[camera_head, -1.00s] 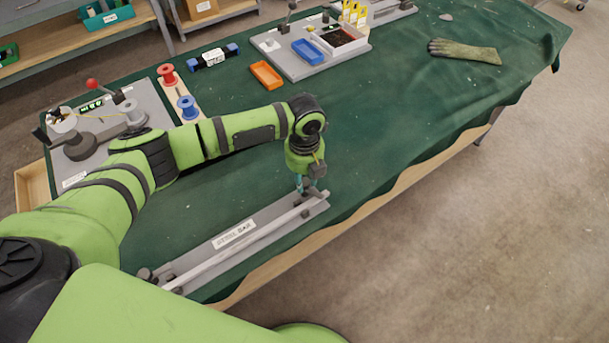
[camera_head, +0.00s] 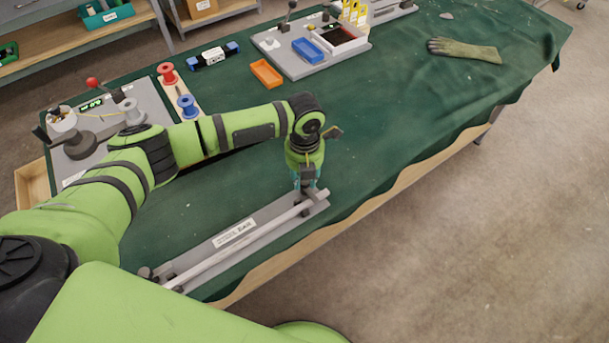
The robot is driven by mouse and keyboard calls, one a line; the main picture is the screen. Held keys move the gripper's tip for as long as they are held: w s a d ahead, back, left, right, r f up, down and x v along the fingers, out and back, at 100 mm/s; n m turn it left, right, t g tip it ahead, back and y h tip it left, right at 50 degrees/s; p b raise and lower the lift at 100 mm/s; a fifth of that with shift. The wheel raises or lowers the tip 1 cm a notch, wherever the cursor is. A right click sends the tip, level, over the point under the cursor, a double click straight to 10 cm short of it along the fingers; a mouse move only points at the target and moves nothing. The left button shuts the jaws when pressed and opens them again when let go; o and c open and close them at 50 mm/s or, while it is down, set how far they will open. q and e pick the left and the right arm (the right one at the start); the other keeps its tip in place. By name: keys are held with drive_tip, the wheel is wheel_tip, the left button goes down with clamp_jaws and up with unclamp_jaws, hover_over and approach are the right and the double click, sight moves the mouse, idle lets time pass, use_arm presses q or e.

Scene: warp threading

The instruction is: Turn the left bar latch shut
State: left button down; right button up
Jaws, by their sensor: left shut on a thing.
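A long grey bar fixture (camera_head: 212,250) with a white label and a pale bar (camera_head: 245,245) along it lies on the green cloth near the table's front edge. My left gripper (camera_head: 304,187) points down at the fixture's far right end and is shut on a small bar latch there. The fingers mostly hide that latch, so its exact angle cannot be told. A grey end block (camera_head: 322,194) shows just beside the fingers. Dark knobs (camera_head: 146,273) sit at the fixture's near left end. My right gripper is not in view.
A grey station with spools (camera_head: 132,112) stands at the left, beside red (camera_head: 167,74) and blue (camera_head: 187,107) spools. A glove (camera_head: 465,50) lies at the right. The cloth right of my gripper is clear.

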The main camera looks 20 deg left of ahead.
use_arm(q)
drive_tip(key=c, duration=1)
unclamp_jaws()
drive_tip(key=shift+o, duration=0.2)
drive_tip(key=shift+r, duration=0.2)
wheel_tip(320, 180, up, 12)
drive_tip(key=shift+f, duration=0.15)
